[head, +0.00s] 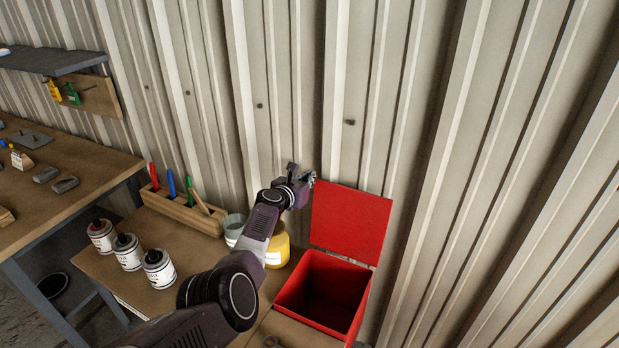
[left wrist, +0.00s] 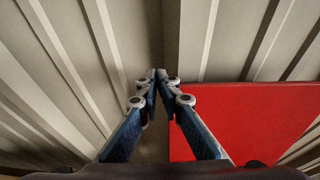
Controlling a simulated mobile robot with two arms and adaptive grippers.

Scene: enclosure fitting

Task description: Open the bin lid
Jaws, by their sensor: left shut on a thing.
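The red bin (head: 293,281) stands at the right end of the brown bench, its dark inside showing from above. Its red lid (head: 350,222) stands raised at the back, upright near the wall, so the bin is open. My left gripper (head: 311,180) is at the lid's upper left corner. In the left wrist view the fingers of my left gripper (left wrist: 158,78) come together at the edge of the lid (left wrist: 250,120), shut on it; the exact contact is partly hidden by the fingers. My right gripper is not in view.
A corrugated wall (head: 420,120) rises close behind the lid. My left arm reaches across the bench.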

